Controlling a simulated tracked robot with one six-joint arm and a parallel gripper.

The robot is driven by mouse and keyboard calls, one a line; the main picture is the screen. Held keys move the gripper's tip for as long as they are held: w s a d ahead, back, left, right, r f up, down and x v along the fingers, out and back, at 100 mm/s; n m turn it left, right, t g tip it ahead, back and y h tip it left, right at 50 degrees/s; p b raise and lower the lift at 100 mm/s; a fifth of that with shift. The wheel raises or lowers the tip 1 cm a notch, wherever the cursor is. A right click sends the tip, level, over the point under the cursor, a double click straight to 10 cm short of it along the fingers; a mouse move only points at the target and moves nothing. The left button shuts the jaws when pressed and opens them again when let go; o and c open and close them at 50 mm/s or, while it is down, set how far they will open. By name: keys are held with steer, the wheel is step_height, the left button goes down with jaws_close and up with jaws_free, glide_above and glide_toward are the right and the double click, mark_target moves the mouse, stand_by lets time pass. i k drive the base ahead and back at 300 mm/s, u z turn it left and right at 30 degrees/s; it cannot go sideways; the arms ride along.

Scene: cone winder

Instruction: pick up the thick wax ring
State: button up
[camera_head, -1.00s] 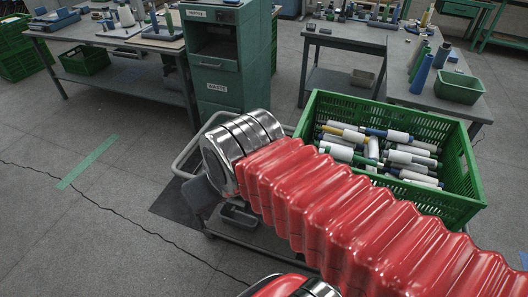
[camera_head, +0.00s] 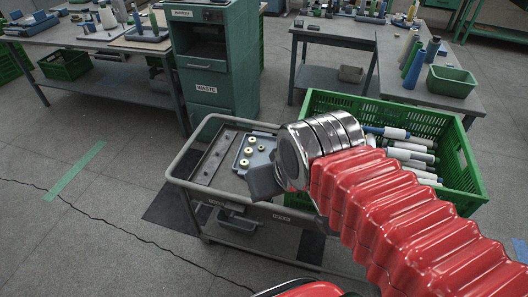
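Small cream rings (camera_head: 248,151) stand in a row on a blue-grey tray (camera_head: 264,147) on top of the cart. They look like the wax rings, but they are too small to tell which is the thick one. My gripper (camera_head: 264,184) shows as a dark grey block at the end of my silver wrist, just in front of the tray. Its fingers cannot be made out, so I cannot tell whether it is open or holds anything. My wrist and red arm hide the cart's right part.
The cart (camera_head: 190,157) has a raised rail and a grey panel (camera_head: 212,158) at left. A green crate (camera_head: 463,165) of yarn packages stands at right. Behind are the green waste cabinet (camera_head: 205,88) and work tables (camera_head: 110,92). The floor at left is clear.

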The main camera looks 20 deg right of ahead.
mark_target(249, 151)
steer(key=z, duration=1.45)
steer(key=k, duration=0.7)
steer(key=u, duration=0.95)
steer(key=i, duration=1)
steer(key=u, duration=0.05)
